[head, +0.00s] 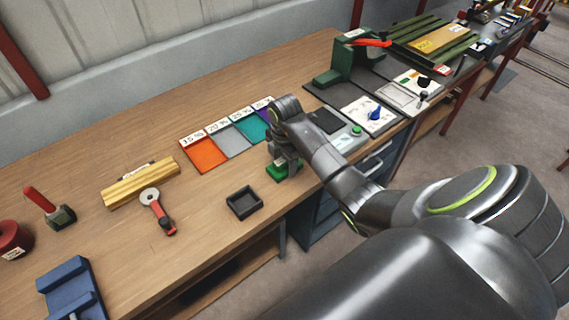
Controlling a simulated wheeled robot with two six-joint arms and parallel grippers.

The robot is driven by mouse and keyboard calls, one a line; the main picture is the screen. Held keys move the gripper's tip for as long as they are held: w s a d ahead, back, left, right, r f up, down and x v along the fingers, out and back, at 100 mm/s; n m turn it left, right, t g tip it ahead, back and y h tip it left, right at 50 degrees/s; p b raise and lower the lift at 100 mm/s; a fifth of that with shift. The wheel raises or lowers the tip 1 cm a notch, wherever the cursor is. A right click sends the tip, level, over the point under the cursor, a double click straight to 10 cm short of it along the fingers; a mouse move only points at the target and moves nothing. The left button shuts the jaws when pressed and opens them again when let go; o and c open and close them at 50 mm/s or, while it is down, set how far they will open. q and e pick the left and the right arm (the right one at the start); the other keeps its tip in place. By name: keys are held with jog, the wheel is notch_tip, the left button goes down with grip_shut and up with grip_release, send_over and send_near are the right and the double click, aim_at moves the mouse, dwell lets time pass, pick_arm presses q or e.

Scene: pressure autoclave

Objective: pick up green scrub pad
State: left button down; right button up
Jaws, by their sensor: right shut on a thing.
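The green scrub pad (275,173) is at the front part of the wooden bench, right of the small dark tray. My right gripper (283,165) points down over it and is shut on it. The gripper's fingers hide part of the pad. I cannot tell whether the pad touches the bench or is slightly above it. My left gripper is not in view.
A small dark tray (243,203) stands left of the pad. Behind are orange (204,153), grey and teal mats with labels. A wooden block (140,183) and a red-handled tool (158,212) lie left. A green press (350,60) stands right.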

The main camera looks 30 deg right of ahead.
jog(key=shift+r, duration=0.15)
jog(key=shift+r, duration=0.35)
notch_tip(320, 180, up, 3)
jog(key=shift+w+r+b, duration=0.1)
jog(key=shift+r+b, duration=0.05)
jog(key=shift+b, duration=0.45)
notch_tip(320, 180, up, 4)
jog(key=p, duration=0.3)
jog(key=shift+r, duration=0.1)
jog(key=shift+r+p, duration=0.8)
jog(key=shift+p, duration=0.25)
